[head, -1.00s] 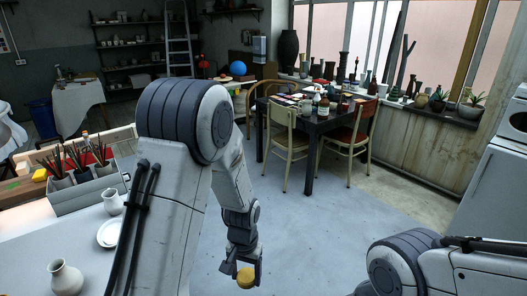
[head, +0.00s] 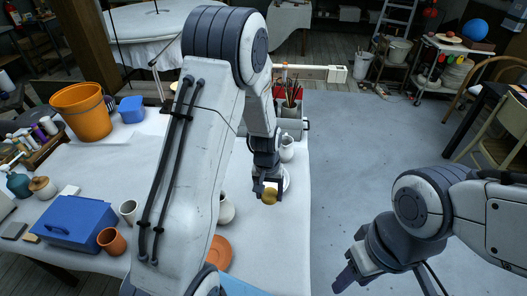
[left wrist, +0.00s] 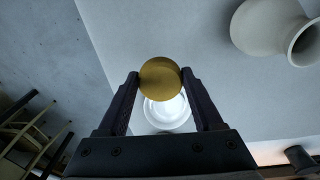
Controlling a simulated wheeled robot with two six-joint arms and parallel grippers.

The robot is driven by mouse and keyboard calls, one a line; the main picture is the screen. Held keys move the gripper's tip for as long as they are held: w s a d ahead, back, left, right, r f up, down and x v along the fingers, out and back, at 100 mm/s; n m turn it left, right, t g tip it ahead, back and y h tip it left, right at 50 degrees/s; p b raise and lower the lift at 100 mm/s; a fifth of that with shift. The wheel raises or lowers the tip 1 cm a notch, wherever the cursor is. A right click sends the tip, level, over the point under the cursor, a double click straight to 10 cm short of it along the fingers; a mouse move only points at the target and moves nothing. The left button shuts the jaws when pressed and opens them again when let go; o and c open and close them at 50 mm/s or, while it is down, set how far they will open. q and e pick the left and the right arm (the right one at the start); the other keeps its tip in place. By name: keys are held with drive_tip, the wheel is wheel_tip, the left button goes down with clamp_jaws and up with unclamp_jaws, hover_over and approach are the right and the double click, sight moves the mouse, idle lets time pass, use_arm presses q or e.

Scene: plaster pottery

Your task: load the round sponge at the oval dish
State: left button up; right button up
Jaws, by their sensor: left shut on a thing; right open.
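The round sponge (head: 268,197) is yellow. My left gripper (head: 267,188) is shut on it, with a finger on either side. The sponge also shows between the fingertips in the left wrist view (left wrist: 161,79). A white dish (head: 286,182) lies on the table just behind the gripper and is partly hidden by it. It shows beyond the sponge in the left wrist view (left wrist: 168,114), partly covered; I cannot tell whether it is oval. My right gripper (head: 346,274) is open and empty, over the floor to the right of the table.
A white pitcher (head: 287,149) stands behind the dish, and a white vase (head: 226,209) stands left of the gripper. A terracotta dish (head: 218,254) and a blue flat thing (head: 240,288) are nearer. A grey brush holder (head: 292,125) stands at the back. The table's right edge is close.

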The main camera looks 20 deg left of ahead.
use_arm(q)
drive_tip(key=shift+w+a+r+n+t+y+p, duration=0.7)
drive_tip(key=shift+w+a+n+t+p, duration=0.6)
drive_tip(key=shift+w+n+p, duration=3.45)
use_arm(e)
drive_tip(key=shift+r+b, duration=1.7)
drive_tip(key=shift+r, duration=2.3)
use_arm(q)
drive_tip(key=shift+m, duration=0.95)
drive_tip(key=shift+w+b+x, duration=0.25)
drive_tip(key=shift+b+x, duration=0.7)
drive_tip(key=shift+x, duration=0.4)
drive_tip(key=shift+w+b+x, duration=0.2)
drive_tip(key=shift+b+x, duration=0.7)
drive_tip(key=shift+x, duration=0.4)
wheel_tip(320, 180, down, 3)
drive_tip(key=b, duration=0.3)
drive_tip(key=shift+d, duration=0.15)
drive_tip(key=shift+r, duration=0.1)
use_arm(e)
wheel_tip(320, 180, down, 7)
use_arm(q)
drive_tip(key=shift+r, duration=0.1)
wheel_tip(320, 180, up, 6)
drive_tip(key=p, duration=0.4)
use_arm(e)
wheel_tip(320, 180, up, 4)
drive_tip(key=shift+r, duration=0.25)
